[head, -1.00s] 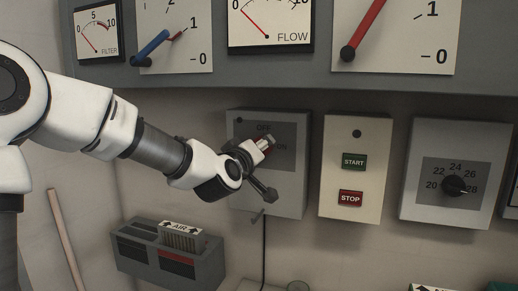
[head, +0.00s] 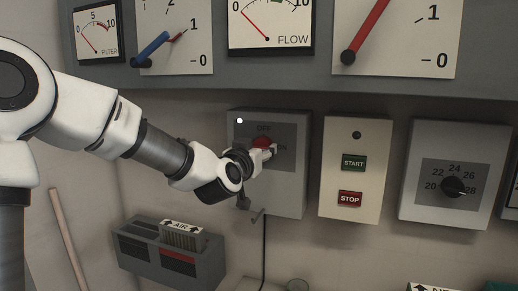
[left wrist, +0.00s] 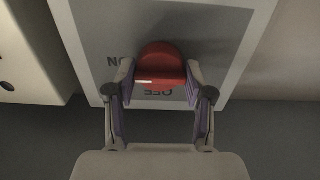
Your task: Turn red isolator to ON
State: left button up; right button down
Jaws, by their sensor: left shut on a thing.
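The red isolator is a red knob (head: 262,142) on a grey panel marked OFF at the top and ON at the right, on a grey box (head: 285,199). My left gripper (head: 264,150) is at the knob and covers part of it. In the left wrist view the red knob (left wrist: 160,62) sits between the two fingers of my left gripper (left wrist: 160,77), which is shut on its sides. A pale mark shows on the knob there. A small lamp (head: 240,120) at the box's top left glows white. My right gripper is not in view.
To the right are a box with START (head: 353,162) and STOP (head: 350,198) buttons and a box with a black dial (head: 455,186). Gauges hang above on a grey panel (head: 300,79). A grey AIR unit (head: 190,262) is below left.

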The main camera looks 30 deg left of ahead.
pick_arm(q)
jog(key=shift+r, duration=0.25)
jog(key=o, duration=1.1)
jog(key=shift+o, duration=0.2)
jog(key=shift+w+f, duration=0.1)
jog(key=shift+f, duration=0.05)
jog(key=shift+f, duration=0.1)
